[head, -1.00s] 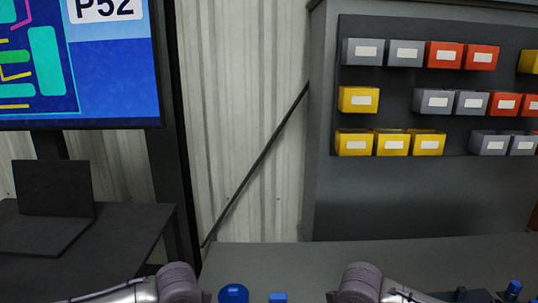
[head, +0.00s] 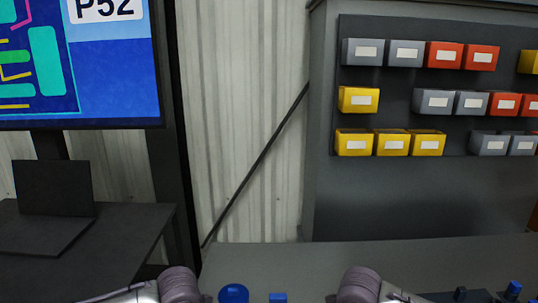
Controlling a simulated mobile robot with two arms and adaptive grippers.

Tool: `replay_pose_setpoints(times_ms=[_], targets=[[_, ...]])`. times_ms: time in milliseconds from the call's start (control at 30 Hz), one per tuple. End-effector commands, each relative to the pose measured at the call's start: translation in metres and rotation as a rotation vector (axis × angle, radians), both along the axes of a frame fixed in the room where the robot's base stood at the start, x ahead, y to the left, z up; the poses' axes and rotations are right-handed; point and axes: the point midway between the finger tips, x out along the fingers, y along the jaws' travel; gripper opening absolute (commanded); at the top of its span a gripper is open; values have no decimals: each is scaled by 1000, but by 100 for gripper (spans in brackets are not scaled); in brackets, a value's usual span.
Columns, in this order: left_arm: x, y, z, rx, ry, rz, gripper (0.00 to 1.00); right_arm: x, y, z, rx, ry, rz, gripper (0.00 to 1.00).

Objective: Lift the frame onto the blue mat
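Neither the frame nor the blue mat can be made out in the head view. Parts of my two arms enter at the bottom edge, one left of centre and one right of centre. Both grippers are below the picture and out of sight. Whether they hold anything is hidden.
A grey workbench (head: 420,255) spans the bottom right. On it are a round blue object (head: 233,293), a small blue block (head: 278,298) and small blue-topped items (head: 513,288) at right. A bin rack (head: 395,95) stands behind. A dark table (head: 130,225) with a laptop-like object (head: 53,190) and a screen (head: 80,70) are at left.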

Motion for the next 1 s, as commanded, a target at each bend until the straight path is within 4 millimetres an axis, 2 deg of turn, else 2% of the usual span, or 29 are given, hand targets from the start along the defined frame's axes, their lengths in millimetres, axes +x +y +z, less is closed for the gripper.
replay_pose_setpoints(times_ms=[467, 500, 633, 1000], targets=[[0, 0, 1, -1, -1, -1, 0, 0, -1, -1, -3, 2, -1, 56], [0, 0, 1, -1, -1, -1, 31, 0, -1, -1, -2, 2, -1, 56], [0, 0, 1, -1, -1, -1, 53, 0, -1, -1, -2, 1, -1, 56], [0, 1, -1, 2, 1, 0, 56, 0, 0, 0, -1, 1, -1, 56]])
